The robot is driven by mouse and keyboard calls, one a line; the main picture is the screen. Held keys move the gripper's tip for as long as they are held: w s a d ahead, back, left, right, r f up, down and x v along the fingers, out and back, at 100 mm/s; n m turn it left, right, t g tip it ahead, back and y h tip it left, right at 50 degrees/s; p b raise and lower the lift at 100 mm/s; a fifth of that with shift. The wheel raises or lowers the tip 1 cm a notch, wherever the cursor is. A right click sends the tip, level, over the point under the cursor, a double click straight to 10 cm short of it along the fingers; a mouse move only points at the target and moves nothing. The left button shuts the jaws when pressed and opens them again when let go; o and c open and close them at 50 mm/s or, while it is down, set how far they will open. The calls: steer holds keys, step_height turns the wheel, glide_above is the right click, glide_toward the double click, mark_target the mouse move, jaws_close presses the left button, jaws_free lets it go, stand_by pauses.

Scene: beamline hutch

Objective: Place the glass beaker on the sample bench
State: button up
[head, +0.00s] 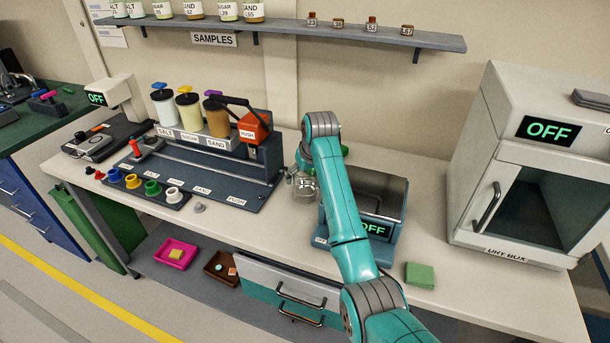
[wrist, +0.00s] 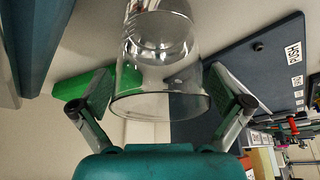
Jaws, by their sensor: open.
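The clear glass beaker (head: 303,189) stands on the pale bench top (head: 255,228), between the dispenser rack and the grey box with the OFF display. In the wrist view the beaker (wrist: 158,75) lies between the two fingers of my gripper (wrist: 165,105), its wide rim toward the palm. The fingers are spread, with a visible gap on the left side; I cannot tell whether the right finger touches the glass. In the head view my arm hides most of the gripper.
The dispenser rack (head: 250,187) with salt, sugar and sand jars is left of the beaker. The grey box (head: 385,205) is close on the right. A green sponge (head: 420,274) lies near the front edge. A white dry box (head: 530,165) stands right. A sample shelf (head: 300,31) hangs above.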

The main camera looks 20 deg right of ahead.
steer(key=v, duration=1.2)
steer(key=shift+r, duration=0.15)
